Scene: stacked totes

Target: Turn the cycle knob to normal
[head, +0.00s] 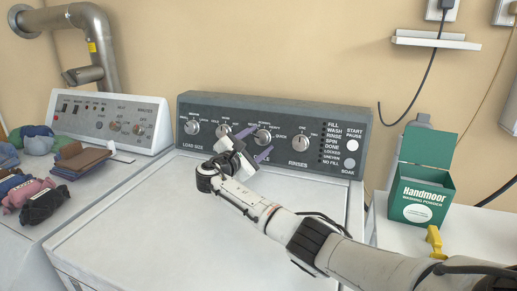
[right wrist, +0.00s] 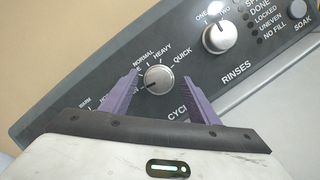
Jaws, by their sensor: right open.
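The cycle knob (right wrist: 158,80) is a round silver dial on the dark washer panel (head: 330,115). In the right wrist view the labels NORMAL, HEAVY and QUICK fan around its top, and part of the word CYCLE shows below it. I cannot tell exactly where its pointer stands. It also shows in the head view (head: 263,137). My right gripper (right wrist: 161,77) is open, with one purple finger on each side of the knob. I cannot tell whether either finger touches it. In the head view the right gripper (head: 263,140) is at the panel. My left gripper is out of view.
The rinses knob (head: 299,143) and the start and soak buttons are to the right. The load size knob (head: 192,128) and another knob (head: 222,130) are to the left. A green washing powder box (head: 422,190) stands at right; folded clothes (head: 80,160) lie at left.

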